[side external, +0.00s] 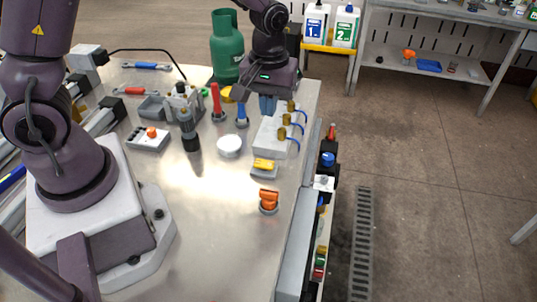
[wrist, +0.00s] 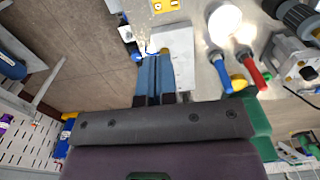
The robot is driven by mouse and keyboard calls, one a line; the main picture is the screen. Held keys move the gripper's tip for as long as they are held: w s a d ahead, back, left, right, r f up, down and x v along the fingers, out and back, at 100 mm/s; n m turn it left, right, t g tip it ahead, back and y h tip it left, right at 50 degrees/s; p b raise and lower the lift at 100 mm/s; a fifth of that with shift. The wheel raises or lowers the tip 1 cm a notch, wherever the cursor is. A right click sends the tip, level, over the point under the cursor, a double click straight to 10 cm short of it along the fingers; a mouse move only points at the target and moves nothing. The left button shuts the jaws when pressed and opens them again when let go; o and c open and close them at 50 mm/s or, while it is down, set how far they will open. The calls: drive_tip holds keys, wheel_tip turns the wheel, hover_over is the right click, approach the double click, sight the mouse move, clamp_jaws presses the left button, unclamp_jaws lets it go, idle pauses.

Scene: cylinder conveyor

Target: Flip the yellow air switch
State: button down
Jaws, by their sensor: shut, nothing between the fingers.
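A yellow switch (side external: 264,165) sits on a small grey base on the metal table, in front of the white block. Its yellow part also shows at the top edge of the wrist view (wrist: 165,5), partly cut off. My gripper (side external: 268,106) points down over the back end of the white block, with its blue fingers together and nothing between them. In the wrist view, the fingertips (wrist: 154,56) are beside the brass fitting at the block's near end. Whether they touch it is unclear. My gripper is apart from the yellow switch.
The white block (side external: 272,142) carries brass fittings with blue hoses between my gripper and the yellow switch. An orange switch (side external: 268,200), a round white disc (side external: 229,146), and red (side external: 216,101) and blue (side external: 242,115) handles stand nearby.

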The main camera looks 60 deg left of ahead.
sight(268, 163)
idle(0.4)
wheel_tip(268, 163, down, 14)
drive_tip(key=shift+f, duration=0.1)
idle(0.4)
drive_tip(key=shift+f, duration=0.15)
idle(0.3)
